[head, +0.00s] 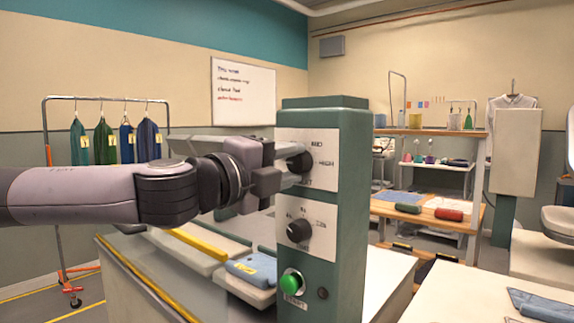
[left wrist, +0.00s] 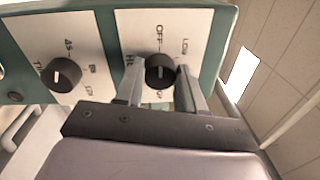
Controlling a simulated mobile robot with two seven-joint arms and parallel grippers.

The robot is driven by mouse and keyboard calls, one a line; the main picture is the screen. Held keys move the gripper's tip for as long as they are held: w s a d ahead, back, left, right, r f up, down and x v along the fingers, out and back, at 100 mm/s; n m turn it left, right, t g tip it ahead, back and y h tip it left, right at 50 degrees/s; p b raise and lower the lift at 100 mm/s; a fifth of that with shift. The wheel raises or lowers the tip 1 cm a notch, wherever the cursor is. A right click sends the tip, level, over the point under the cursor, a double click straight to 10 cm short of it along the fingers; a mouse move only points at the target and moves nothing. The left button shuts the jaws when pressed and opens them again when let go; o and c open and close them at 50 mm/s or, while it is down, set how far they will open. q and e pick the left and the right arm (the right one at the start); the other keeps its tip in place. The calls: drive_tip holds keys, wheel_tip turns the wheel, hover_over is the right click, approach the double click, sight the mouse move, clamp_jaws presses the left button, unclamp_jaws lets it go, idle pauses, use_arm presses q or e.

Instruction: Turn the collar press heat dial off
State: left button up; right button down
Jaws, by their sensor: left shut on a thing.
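The heat dial (head: 300,161) is a black knob on the upper white plate of the green collar press column (head: 350,200). In the left wrist view the dial (left wrist: 160,71) has OFF and LOW printed around it, and a heading partly hidden by a finger. Its pale pointer mark is seen, but I cannot tell clearly which setting it points to. My left gripper (head: 282,160) reaches in from the left. Its two fingers (left wrist: 161,90) are shut on the dial, one on each side. My right gripper is not in view.
A second black dial (head: 299,230), the timer, sits below. Under it is a green button (head: 291,282). Folded blue cloth (head: 252,268) lies left of the column. A garment rail (head: 108,98) stands at the back left, and a table with rolled cloths (head: 449,214) at the back right.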

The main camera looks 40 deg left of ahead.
sight(292, 162)
use_arm(q)
drive_tip(key=o, duration=1)
drive_tip(key=shift+o, duration=0.2)
drive_tip(key=shift+s+a, duration=0.1)
drive_tip(key=shift+s, duration=0.75)
drive_tip(key=shift+s+a, duration=0.15)
drive_tip(key=shift+s, duration=1.25)
drive_tip(key=shift+s+a+f, duration=0.1)
drive_tip(key=shift+s+f, duration=0.1)
drive_tip(key=shift+s, duration=1.1)
